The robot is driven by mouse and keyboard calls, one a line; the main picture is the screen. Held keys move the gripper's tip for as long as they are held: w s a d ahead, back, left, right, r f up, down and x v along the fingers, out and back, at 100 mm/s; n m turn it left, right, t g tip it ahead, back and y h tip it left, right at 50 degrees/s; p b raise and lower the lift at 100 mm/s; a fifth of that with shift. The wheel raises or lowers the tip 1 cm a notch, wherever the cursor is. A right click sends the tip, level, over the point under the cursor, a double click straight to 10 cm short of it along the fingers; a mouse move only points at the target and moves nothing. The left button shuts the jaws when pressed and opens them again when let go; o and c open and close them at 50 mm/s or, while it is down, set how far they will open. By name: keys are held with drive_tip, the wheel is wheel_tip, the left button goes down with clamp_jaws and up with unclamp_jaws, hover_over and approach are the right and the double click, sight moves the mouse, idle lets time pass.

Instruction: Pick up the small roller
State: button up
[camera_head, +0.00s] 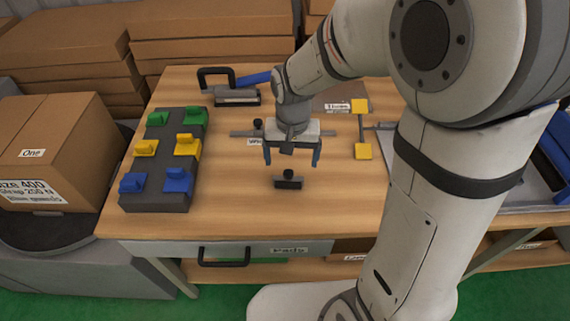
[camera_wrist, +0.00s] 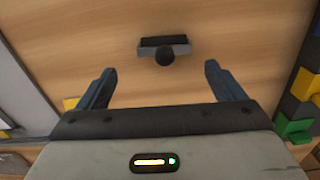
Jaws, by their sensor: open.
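A small dark piece with a flat bar and a black round knob, which looks like the small roller (camera_head: 289,183), lies on the wooden table near its front middle. It also shows in the wrist view (camera_wrist: 163,46), at the top centre, a little beyond the fingertips and between their lines. My gripper (camera_head: 292,158) points down above the table, just behind the roller in the head view. Its two blue fingers (camera_wrist: 160,70) are spread apart with nothing between them. The gap in height between fingertips and roller is hard to judge.
A dark block with green, yellow and blue clips (camera_head: 157,165) stands on the left. A blue-handled tool (camera_head: 238,94) lies at the back. A grey bar lies behind my gripper, and a yellow-ended piece (camera_head: 362,130) is to the right. Bare wood surrounds the roller.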

sight(289, 171)
drive_tip(key=f, duration=0.8)
drive_tip(key=shift+w+a+f, duration=0.1)
drive_tip(key=shift+w+a, duration=0.1)
drive_tip(key=shift+a, duration=0.1)
drive_tip(key=c, duration=1.1)
drive_tip(key=shift+c, duration=0.2)
wheel_tip(289, 171, up, 10)
drive_tip(key=shift+r, duration=0.1)
drive_tip(key=o, duration=0.5)
drive_tip(key=shift+c, duration=1.3)
drive_tip(key=shift+f, duration=0.2)
drive_tip(key=shift+c, duration=0.3)
